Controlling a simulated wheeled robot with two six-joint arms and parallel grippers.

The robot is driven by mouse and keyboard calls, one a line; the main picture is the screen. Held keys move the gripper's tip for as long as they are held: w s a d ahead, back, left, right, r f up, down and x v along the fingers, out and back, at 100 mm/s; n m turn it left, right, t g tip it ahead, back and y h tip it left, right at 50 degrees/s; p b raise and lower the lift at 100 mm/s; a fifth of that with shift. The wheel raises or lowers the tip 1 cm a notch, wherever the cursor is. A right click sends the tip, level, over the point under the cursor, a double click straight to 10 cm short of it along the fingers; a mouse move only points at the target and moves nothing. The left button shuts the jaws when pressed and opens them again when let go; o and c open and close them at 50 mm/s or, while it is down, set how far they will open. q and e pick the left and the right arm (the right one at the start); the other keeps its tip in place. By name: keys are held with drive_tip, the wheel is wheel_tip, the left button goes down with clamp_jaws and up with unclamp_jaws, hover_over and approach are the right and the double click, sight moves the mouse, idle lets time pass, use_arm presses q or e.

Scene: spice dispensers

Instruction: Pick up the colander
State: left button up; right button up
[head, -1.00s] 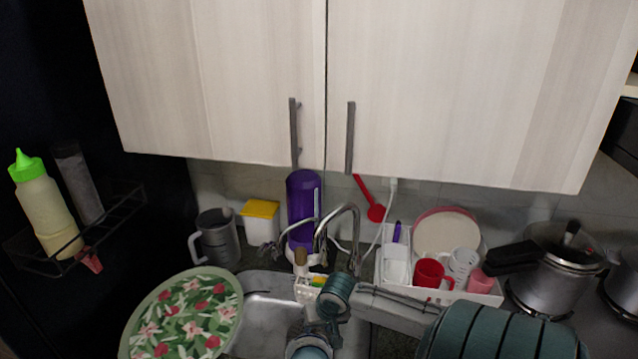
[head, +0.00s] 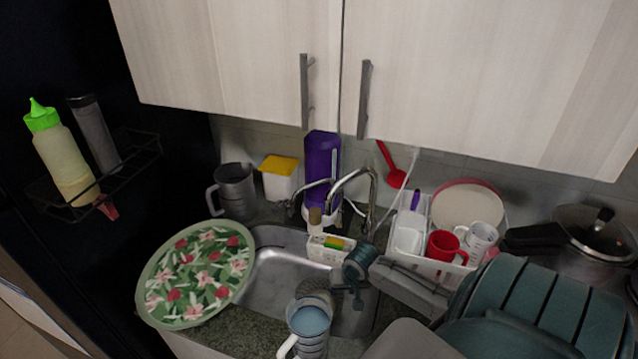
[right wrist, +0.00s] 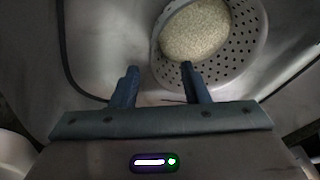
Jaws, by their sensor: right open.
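The colander (right wrist: 245,50) is a pale bowl with rows of small holes, inside the metal sink (head: 278,280). A beige oval thing (right wrist: 195,30) lies in it. In the head view the colander is mostly hidden behind a metal mug and my right gripper. My right gripper (head: 347,292) is over the sink. In the right wrist view my right gripper (right wrist: 160,70) is open, with nothing held between its fingers. Its right finger overlaps the colander's near-left edge; I cannot tell whether they touch. My left gripper is not in view.
A metal mug (head: 308,338) stands at the sink's front edge, close to my right gripper. A floral plate (head: 198,274) is at the left. The faucet (head: 368,200) and sponge holder (head: 328,252) are behind. A white dish rack (head: 440,268) is at the right.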

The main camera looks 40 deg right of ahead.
sight(342, 294)
drive_tip(key=shift+d+f, duration=0.1)
drive_tip(key=shift+f, duration=0.15)
drive_tip(key=p+x, duration=0.2)
drive_tip(key=x, duration=0.2)
drive_tip(key=shift+f, duration=0.5)
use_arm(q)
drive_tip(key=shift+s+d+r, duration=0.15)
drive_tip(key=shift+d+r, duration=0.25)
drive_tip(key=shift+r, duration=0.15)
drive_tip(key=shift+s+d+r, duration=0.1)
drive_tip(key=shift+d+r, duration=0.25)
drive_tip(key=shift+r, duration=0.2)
use_arm(e)
clamp_jaws()
